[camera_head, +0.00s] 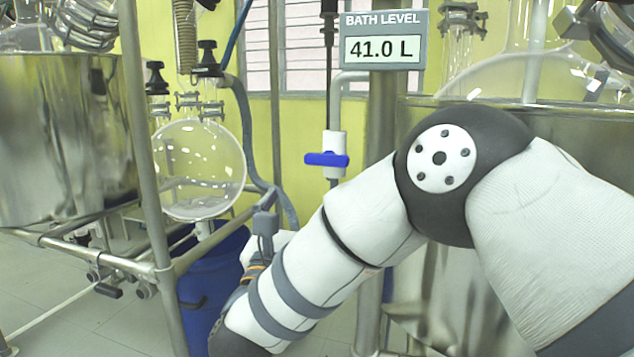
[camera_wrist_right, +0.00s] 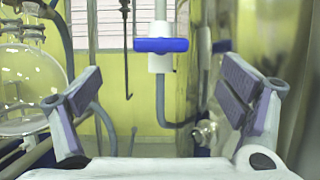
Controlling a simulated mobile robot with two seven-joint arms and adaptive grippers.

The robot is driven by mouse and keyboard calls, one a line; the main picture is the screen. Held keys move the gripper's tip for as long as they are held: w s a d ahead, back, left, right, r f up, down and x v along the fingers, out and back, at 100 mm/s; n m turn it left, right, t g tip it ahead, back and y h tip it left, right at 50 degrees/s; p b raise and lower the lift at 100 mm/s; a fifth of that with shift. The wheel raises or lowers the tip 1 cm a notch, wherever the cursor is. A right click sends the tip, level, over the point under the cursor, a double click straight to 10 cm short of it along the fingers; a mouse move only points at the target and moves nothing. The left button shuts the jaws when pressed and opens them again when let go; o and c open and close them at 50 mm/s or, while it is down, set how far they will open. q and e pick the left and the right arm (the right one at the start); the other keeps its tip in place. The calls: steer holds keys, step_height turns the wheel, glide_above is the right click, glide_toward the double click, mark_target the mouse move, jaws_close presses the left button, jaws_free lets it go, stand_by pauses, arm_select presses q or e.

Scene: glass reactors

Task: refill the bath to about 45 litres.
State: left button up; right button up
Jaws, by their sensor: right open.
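The bath level display (camera_head: 382,48) reads 41.0 L. A valve with a blue handle (camera_head: 326,159) and a white body sits on a vertical grey pipe below the display. The handle lies horizontally, across the pipe. It also shows in the right wrist view (camera_wrist_right: 161,45), ahead of and above the gap between my fingers. My right gripper (camera_wrist_right: 160,105) is open and empty, apart from the handle. In the head view only part of the right gripper (camera_head: 264,230) shows, low and left of the valve, past my forearm. My left gripper is out of view.
A steel vessel (camera_head: 425,101) with glassware stands at the right, partly behind my arm. A round glass flask (camera_head: 200,170), a metal frame (camera_head: 150,170) and a blue drum (camera_head: 215,270) are at the left. A hose (camera_head: 245,140) runs down beside the flask.

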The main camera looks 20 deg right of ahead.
mark_target(325, 161)
steer(key=x, duration=1.2)
steer(key=shift+s+p, duration=0.1)
steer(key=shift+p, duration=0.25)
steer(key=c, duration=1.2)
